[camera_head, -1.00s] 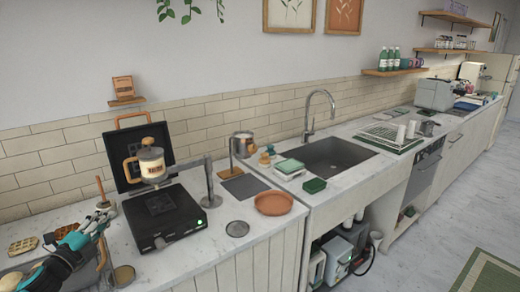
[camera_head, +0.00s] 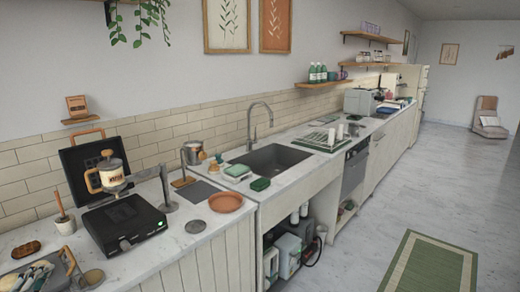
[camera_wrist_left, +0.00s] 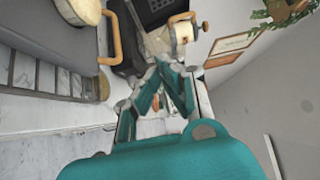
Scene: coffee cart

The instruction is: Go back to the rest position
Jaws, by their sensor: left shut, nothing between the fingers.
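The gripper is shut and empty. My right gripper is in neither view.
A cream pot (camera_head: 110,172) with a wooden handle is by the black machine (camera_head: 125,222). A terracotta dish (camera_head: 226,202) and the sink (camera_head: 270,160) lie farther along the counter.

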